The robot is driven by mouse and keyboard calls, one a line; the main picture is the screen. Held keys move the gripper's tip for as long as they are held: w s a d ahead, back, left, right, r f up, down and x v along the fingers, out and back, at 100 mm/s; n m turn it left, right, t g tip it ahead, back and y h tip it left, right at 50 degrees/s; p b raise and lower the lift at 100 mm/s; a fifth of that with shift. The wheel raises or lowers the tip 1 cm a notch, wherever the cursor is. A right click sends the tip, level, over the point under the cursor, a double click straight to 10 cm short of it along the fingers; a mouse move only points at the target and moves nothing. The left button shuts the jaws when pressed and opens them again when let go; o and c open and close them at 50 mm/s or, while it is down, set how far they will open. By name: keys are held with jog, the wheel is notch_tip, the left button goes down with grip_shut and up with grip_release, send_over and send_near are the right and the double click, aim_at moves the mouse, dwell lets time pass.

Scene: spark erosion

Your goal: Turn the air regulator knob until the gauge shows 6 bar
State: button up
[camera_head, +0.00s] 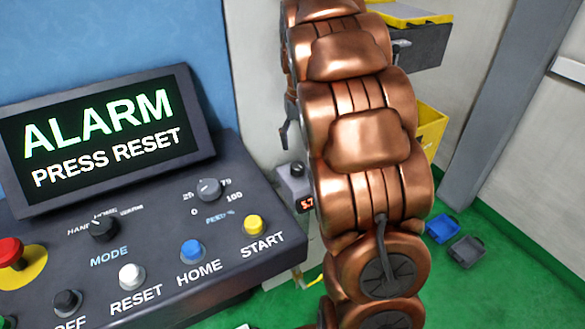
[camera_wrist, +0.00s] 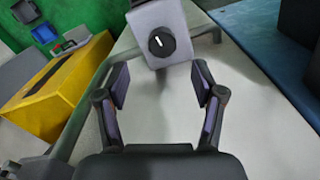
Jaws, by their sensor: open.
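The air regulator is a small grey box (camera_head: 291,190) behind the control panel, partly hidden by my arm. Its black knob (camera_head: 297,169) sits on top, and a red lit readout (camera_head: 306,204) below shows about 5.7; its right side is cut off by my arm. In the wrist view the grey box (camera_wrist: 144,20) is at the top centre, with the round black knob (camera_wrist: 162,41) and its white mark facing me. My gripper (camera_wrist: 160,84) is open and empty. Its two fingers are spread below the knob in the picture, apart from it.
A dark control panel (camera_head: 150,225) with an ALARM PRESS RESET screen (camera_head: 105,140) fills the left. A yellow bin (camera_wrist: 55,95) stands left in the wrist view. Small blue (camera_head: 442,228) and grey (camera_head: 467,250) trays lie on the green floor.

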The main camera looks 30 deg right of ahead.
aim_at(298, 165)
jog(key=shift+w+f, duration=0.2)
jog(key=shift+f, duration=0.25)
jog(key=shift+w+f, duration=0.2)
jog(key=shift+f, duration=0.25)
jog(key=shift+f+p, duration=0.65)
jog(key=shift+f, duration=2.9)
jog(key=c, duration=1.1)
jog(key=shift+f, duration=0.1)
jog(key=shift+c, duration=0.2)
